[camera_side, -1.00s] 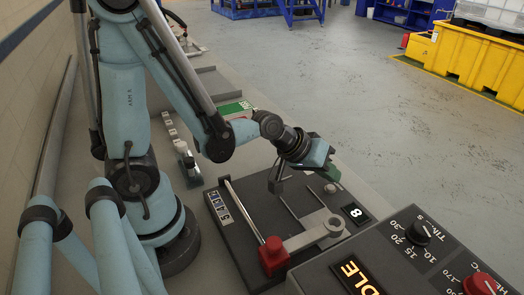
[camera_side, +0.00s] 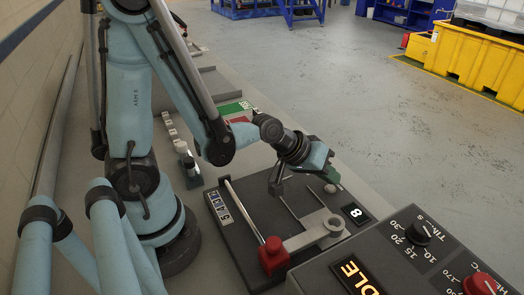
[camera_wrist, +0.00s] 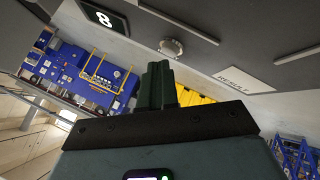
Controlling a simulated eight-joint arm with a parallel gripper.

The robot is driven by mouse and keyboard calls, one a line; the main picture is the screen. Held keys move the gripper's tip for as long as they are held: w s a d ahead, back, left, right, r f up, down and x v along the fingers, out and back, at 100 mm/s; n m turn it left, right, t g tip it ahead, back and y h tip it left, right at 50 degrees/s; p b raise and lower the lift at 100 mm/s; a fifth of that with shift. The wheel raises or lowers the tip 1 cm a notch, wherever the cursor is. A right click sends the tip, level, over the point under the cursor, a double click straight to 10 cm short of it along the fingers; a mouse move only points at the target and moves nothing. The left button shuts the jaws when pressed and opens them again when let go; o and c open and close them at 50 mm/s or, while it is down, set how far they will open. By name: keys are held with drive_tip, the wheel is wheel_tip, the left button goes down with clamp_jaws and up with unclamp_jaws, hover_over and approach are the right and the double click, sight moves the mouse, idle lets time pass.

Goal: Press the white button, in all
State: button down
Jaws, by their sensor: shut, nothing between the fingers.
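A small round whitish button (camera_side: 331,188) sits on the dark panel (camera_side: 238,222), near its far right edge. It also shows at the top of the wrist view as a pale round knob (camera_wrist: 171,47). My gripper (camera_side: 276,189) is shut and empty. In the wrist view, my shut fingers (camera_wrist: 160,84) are just below the button in the picture, without visible contact.
A grey lever arm (camera_side: 308,236) with a red block (camera_side: 272,253) lies on the panel. A display reading 8 (camera_side: 355,212) is near the button. A control box (camera_side: 410,262) with black and red knobs stands at the front right. A pale label (camera_wrist: 247,79) shows in the wrist view.

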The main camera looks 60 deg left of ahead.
sight(326, 190)
idle(0.6)
drive_tip(key=shift+r, duration=0.4)
wheel_tip(326, 190, up, 5)
idle(0.7)
idle(0.5)
drive_tip(key=s+a+r+m+g+y, duration=0.1)
drive_tip(key=s+a+r+m+y, duration=0.1)
drive_tip(key=s+a+m, duration=0.3)
drive_tip(key=s+r, duration=0.1)
drive_tip(key=s, duration=0.2)
drive_tip(key=shift+r+g+y, duration=0.25)
drive_tip(key=shift+g+y, duration=0.15)
